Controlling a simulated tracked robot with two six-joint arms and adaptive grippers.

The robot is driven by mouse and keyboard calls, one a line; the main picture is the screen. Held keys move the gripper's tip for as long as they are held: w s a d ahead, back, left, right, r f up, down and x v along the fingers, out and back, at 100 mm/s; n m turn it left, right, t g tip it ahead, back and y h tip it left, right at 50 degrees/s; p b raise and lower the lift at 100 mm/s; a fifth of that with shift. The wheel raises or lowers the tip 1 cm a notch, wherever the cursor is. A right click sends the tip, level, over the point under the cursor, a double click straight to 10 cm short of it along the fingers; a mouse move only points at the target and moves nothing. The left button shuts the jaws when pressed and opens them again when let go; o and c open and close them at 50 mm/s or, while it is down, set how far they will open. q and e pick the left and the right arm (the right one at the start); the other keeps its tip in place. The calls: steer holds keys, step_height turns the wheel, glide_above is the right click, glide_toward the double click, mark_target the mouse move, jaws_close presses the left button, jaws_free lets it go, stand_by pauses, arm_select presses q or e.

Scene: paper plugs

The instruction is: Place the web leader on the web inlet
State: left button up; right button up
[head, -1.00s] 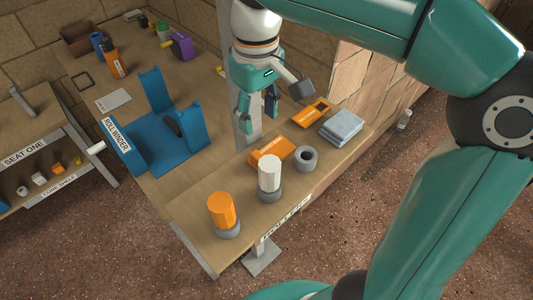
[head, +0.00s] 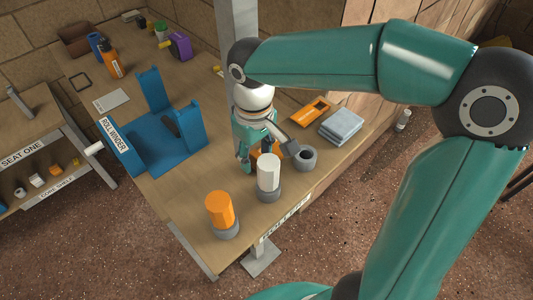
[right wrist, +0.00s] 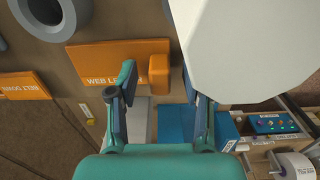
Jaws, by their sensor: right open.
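The web leader is an orange plate with a raised orange tab. In the right wrist view the web leader (right wrist: 90,62) lies on the bench, its label partly covered by a finger. In the head view it is mostly hidden behind my right gripper (head: 259,160). In the right wrist view my right gripper (right wrist: 158,72) is open and empty, its fingers on either side of the tab; I cannot tell whether they touch it. I cannot make out a labelled web inlet. A blue roll winder (head: 160,155) stands on the bench to the left. My left gripper is not in view.
A white roll (head: 268,172) stands close in front of my right gripper, with an orange roll (head: 219,208) to its left. A grey ring (head: 306,158), another orange plate (head: 310,111) and grey folded sheets (head: 341,126) lie to the right. The front-left bench is clear.

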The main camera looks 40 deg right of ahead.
jaws_close()
steer(key=shift+r, duration=0.15)
stand_by(0.4)
